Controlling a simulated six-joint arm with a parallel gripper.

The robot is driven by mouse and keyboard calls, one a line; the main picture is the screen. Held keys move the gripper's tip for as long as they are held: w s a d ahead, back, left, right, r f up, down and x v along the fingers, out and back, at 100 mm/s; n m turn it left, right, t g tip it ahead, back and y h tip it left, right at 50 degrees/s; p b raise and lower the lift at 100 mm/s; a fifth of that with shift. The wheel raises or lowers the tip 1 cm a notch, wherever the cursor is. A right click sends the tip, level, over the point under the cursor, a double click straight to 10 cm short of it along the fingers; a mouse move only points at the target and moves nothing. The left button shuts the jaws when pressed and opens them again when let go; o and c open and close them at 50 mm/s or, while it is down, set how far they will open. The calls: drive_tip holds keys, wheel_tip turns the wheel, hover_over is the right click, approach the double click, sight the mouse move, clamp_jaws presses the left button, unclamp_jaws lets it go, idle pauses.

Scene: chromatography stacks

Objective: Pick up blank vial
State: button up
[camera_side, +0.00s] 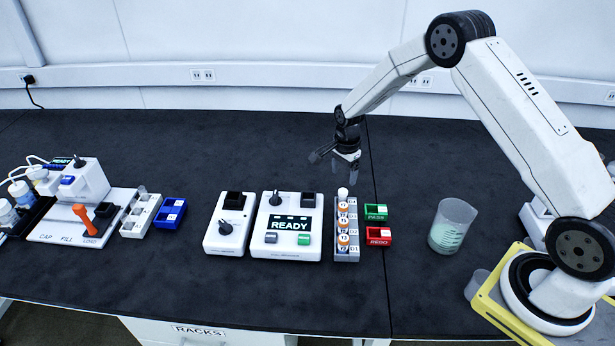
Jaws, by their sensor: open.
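A grey rack (347,257) near the middle of the bench holds several vials in a column. The vial at its far end has a white cap (343,193); it looks like the blank vial, though no label on it is readable. The others, such as this orange-capped vial (343,241), have orange caps and small labels. My gripper (345,177) points down just above the white-capped vial in the picture. Its fingers are apart with nothing between them. The exact gap in height and depth cannot be told.
Green PASS (377,212) and red REDO (379,236) bins stand right of the rack, with a beaker (451,227) further right. A station reading READY (290,226) is close on the left. The bench behind the rack is clear.

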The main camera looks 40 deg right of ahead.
sight(343, 191)
drive_tip(key=shift+f, duration=1.1)
drive_tip(key=shift+s+f, duration=0.1)
drive_tip(key=shift+f, duration=2.5)
clamp_jaws()
drive_tip(key=shift+r, duration=0.1)
drive_tip(key=shift+r, duration=0.7)
drive_tip(key=s+a+r, duration=0.2)
drive_tip(key=s+r, duration=0.9)
drive_tip(key=s, duration=0.3)
drive_tip(key=shift+r, duration=0.2)
